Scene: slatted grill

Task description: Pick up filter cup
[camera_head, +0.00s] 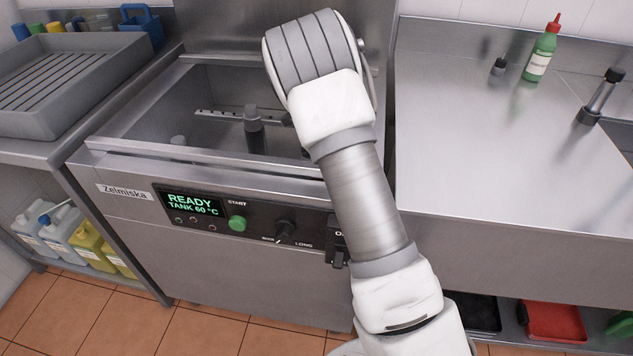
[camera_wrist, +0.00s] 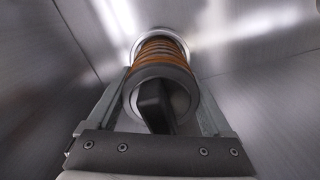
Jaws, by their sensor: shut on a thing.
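The filter cup (camera_wrist: 160,52) shows in the wrist view as a round body with orange-brown rings, a dark rim and a black knob-like part at the near end. My gripper (camera_wrist: 161,82) has one finger on each side of it and is shut on it. A bright metal ring shows around its far end; I cannot tell whether it belongs to the cup. Smooth metal walls lie around it. In the head view my arm covers the right part of the open tank (camera_head: 140,128), and neither the gripper nor the cup shows clearly there.
A dark upright post (camera_head: 253,130) and a perforated bar (camera_head: 215,115) are inside the tank. The front panel has a lit display (camera_head: 193,203) and a green button (camera_head: 238,223). A steel counter (camera_head: 480,130) at right holds a green bottle (camera_head: 541,52). A grey tray (camera_head: 60,85) stands left.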

